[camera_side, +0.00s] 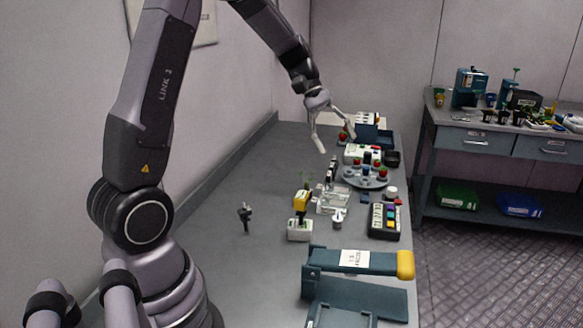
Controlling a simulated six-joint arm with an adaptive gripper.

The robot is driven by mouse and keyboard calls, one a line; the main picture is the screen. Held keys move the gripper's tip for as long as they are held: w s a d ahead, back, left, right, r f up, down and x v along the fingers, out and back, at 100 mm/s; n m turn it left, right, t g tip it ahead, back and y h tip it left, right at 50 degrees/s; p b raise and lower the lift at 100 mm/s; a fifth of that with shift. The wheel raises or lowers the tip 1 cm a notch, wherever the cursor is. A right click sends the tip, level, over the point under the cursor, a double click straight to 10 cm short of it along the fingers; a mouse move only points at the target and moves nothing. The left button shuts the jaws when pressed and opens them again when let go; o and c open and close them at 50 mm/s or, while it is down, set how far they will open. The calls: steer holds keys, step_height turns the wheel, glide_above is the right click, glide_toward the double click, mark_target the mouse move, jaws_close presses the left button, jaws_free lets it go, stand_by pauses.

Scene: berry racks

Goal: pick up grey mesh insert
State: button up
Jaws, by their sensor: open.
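My gripper (337,144) is open and empty, with its two fingers spread. It hangs over the far part of the grey bench, to the left of and above a white rack (351,158). I cannot make out a grey mesh insert for certain. The things near the gripper are small and crowded at this distance. They include a round grey tray (352,181) with red berries on and around it, and a dark blue bin (366,140) behind the white rack.
Nearer stand a clear rack (327,206), a white block (299,231) with a yellow piece above it, and a dark case (384,234) with coloured cells. A blue-grey press (330,261) with a yellow handle end fills the front. The bench's left side is mostly clear, except a small black stand (245,214).

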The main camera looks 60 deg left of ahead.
steer(key=w+a+f+n+t+h, duration=0.1)
steer(key=w+a+f+n+h, duration=0.1)
steer(key=w+a+f+n, duration=0.45)
steer(key=n+t+h, duration=0.2)
steer(key=n+t, duration=0.3)
steer(key=n, duration=0.2)
glide_toward(338, 223)
steer(key=shift+m, duration=0.25)
steer(key=w+d, duration=0.3)
steer(key=shift+w+f, duration=0.2)
steer(key=shift+w, duration=0.1)
steer(key=shift+f, duration=0.85)
steer(key=x, duration=0.5)
steer(key=shift+f, duration=0.35)
steer(key=shift+a, duration=0.1)
steer(key=c, duration=0.8)
